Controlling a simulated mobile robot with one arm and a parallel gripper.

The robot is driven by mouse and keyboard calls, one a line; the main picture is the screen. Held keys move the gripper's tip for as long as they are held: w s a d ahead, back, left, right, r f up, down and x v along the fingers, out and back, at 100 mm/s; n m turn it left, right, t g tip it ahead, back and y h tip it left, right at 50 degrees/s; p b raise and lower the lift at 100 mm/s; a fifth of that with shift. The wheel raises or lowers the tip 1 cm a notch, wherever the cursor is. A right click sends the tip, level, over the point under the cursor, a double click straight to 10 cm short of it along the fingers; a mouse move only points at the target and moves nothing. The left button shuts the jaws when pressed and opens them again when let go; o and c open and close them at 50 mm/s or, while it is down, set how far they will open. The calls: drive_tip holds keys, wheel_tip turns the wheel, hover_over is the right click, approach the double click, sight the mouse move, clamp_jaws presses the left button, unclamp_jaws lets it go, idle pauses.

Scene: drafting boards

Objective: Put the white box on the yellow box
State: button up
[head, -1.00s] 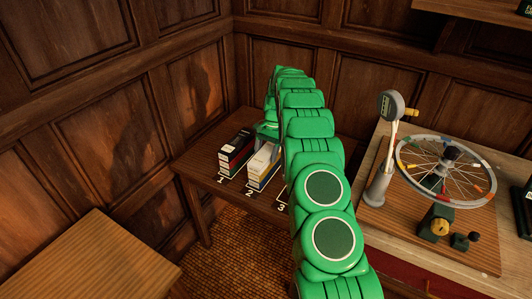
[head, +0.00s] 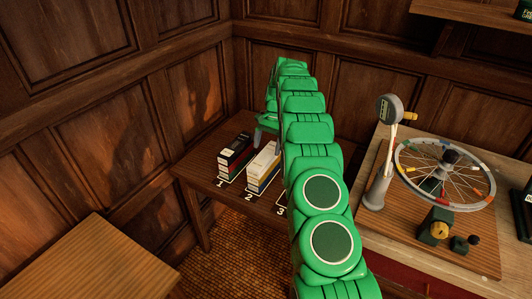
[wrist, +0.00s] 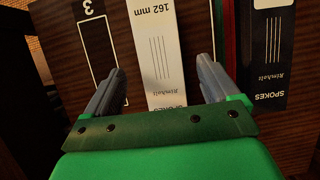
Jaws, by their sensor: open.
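The white box (head: 263,159) lies flat on top of the yellow box (head: 263,173), at mark 2 on the dark wooden table; a blue layer shows beneath. The white box also shows in the wrist view (wrist: 157,45), between and beyond my fingers, with its printed top facing the camera. My gripper (wrist: 162,80) is open and empty, with a finger towards each side of the white box. In the head view my gripper (head: 260,141) is just above and behind the stack, partly hidden by my green arm.
A black box (head: 236,146) tops the stack at mark 1, left of the white box; it shows at right in the wrist view (wrist: 269,45). The outlined slot 3 (wrist: 97,45) looks empty. A wheel stand (head: 440,180) occupies the right bench.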

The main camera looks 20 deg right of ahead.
sight(269, 151)
drive_tip(key=shift+v, duration=1.3)
drive_tip(key=shift+r, duration=0.25)
drive_tip(key=s+a+r+n+h, duration=0.15)
drive_tip(key=s+a+r, duration=0.25)
drive_tip(key=s+r, duration=0.65)
drive_tip(key=s+a+r+n, duration=0.3)
drive_tip(key=s+a+r, duration=0.2)
drive_tip(key=s+r, duration=0.6)
drive_tip(key=s+f+n+h, duration=0.1)
drive_tip(key=s+n, duration=0.1)
drive_tip(key=s, duration=1.6)
drive_tip(key=s+f+n+t, duration=0.1)
drive_tip(key=s+f+n, duration=0.1)
drive_tip(key=s, duration=1.6)
drive_tip(key=shift+s+a+h, duration=0.15)
drive_tip(key=shift+s+h, duration=0.15)
drive_tip(key=shift+h, duration=0.05)
drive_tip(key=shift+n, duration=0.25)
